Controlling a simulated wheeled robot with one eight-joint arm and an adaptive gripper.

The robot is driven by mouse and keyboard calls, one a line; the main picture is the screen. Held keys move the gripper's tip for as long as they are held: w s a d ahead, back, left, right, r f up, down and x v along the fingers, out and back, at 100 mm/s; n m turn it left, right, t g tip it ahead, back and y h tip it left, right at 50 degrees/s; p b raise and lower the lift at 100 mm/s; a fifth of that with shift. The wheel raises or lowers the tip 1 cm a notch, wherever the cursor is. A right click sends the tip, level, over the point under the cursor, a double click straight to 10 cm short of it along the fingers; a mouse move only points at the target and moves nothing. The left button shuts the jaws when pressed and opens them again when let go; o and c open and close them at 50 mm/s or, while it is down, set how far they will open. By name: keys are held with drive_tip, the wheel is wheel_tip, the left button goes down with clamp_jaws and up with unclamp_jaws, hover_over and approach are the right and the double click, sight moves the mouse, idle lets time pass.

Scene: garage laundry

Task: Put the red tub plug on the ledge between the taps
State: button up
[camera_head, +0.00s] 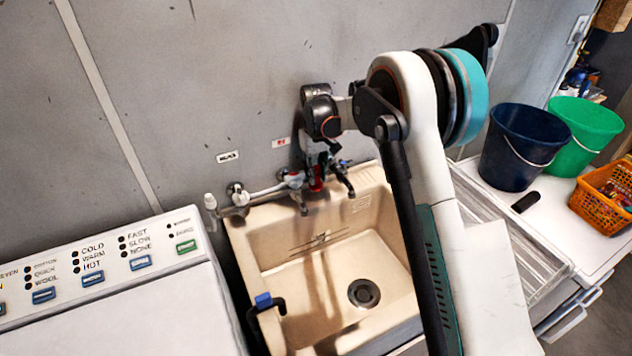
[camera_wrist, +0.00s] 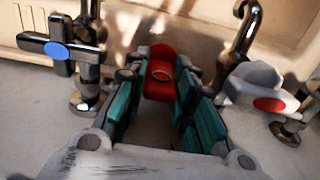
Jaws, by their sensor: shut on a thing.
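The red tub plug (camera_wrist: 160,72) is held between the teal-padded fingers of my gripper (camera_wrist: 160,92), with a small ring on its face. In the head view the red plug (camera_head: 317,184) shows under my gripper (camera_head: 317,170), close above the back of the beige tub (camera_head: 250,245). The blue-marked tap (camera_wrist: 60,50) stands left of my gripper in the wrist view, the red-marked tap (camera_wrist: 265,98) right. The plug is between the two taps, over or at the pale ledge (camera_wrist: 35,112). I cannot tell whether it touches the ledge.
The spouts of both taps rise close beside my fingers. A washing machine (camera_head: 130,310) stands left of the tub. Right are a dark blue bucket (camera_head: 515,150), a green bucket (camera_head: 585,135) and an orange basket (camera_head: 605,195). A grey wall (camera_head: 200,90) stands behind.

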sight(316, 180)
drive_tip(key=shift+f+b, duration=0.3)
drive_tip(key=shift+f, duration=1.5)
drive_tip(key=shift+f, duration=0.15)
drive_tip(key=o, duration=1)
drive_tip(key=shift+o, duration=0.2)
